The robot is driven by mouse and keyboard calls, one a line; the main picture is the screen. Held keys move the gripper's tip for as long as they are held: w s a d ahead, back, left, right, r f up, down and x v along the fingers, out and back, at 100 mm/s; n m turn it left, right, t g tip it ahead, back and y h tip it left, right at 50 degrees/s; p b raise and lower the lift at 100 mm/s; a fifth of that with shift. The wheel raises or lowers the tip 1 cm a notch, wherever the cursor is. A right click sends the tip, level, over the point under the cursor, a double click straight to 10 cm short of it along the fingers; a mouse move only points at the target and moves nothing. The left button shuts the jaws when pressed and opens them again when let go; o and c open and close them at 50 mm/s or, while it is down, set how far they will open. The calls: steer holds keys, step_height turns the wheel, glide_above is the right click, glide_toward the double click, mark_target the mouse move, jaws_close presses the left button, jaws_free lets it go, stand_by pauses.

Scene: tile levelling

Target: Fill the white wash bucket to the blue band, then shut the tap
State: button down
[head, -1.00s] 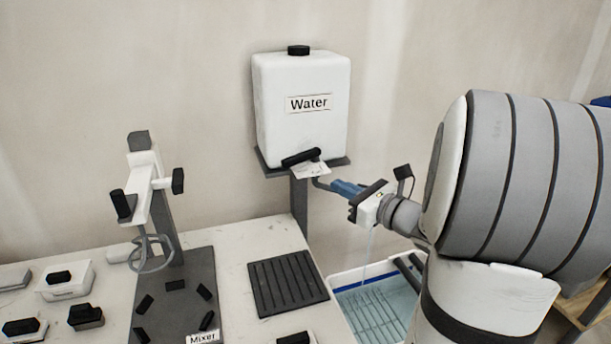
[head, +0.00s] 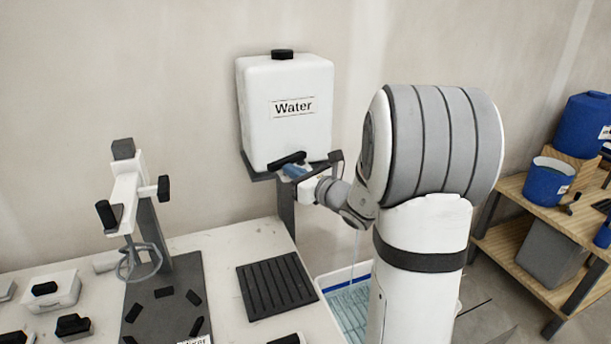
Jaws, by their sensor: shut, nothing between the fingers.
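The white water tank (head: 285,105) stands on a grey bracket against the wall, with a black tap handle (head: 287,160) low on its front. My gripper (head: 294,171) has its blue fingers shut and empty, close beside and just below the handle; I cannot tell whether they touch it. The spout is hidden behind my gripper. The white wash bucket (head: 326,281) stands on the floor below, partly hidden by my arm. Its blue band (head: 345,273) shows on the inner wall, above pale blue water over a grid. A thin stream falls towards it.
A worktable at the left holds a mixer stand (head: 153,225), a black ribbed mat (head: 276,286) and several small boxes. At the right, a wooden shelf (head: 510,192) carries a blue bucket (head: 549,182) and a blue container (head: 585,125). My arm blocks the middle.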

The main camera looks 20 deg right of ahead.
mark_target(279, 166)
steer(key=shift+w+a, duration=0.15)
steer(key=shift+w, duration=0.2)
steer(key=shift+w+a+f+b, duration=0.3)
steer(key=shift+a+b, duration=0.05)
steer(key=shift+b, duration=0.75)
steer(key=w+a+b, duration=0.1)
steer(key=b, duration=0.1)
steer(key=shift+a+b, duration=0.1)
steer(key=shift+b, duration=0.25)
steer(key=shift+w+a+r+m+h+b, duration=0.15)
steer(key=shift+w+m+h+b, duration=0.25)
steer(key=shift+h+b, duration=0.35)
steer(key=shift+r+t+b, duration=0.15)
steer(key=shift+t+b, duration=0.15)
steer(key=shift+m+h, duration=0.25)
steer(key=shift+m, duration=0.05)
steer(key=shift+r, duration=0.1)
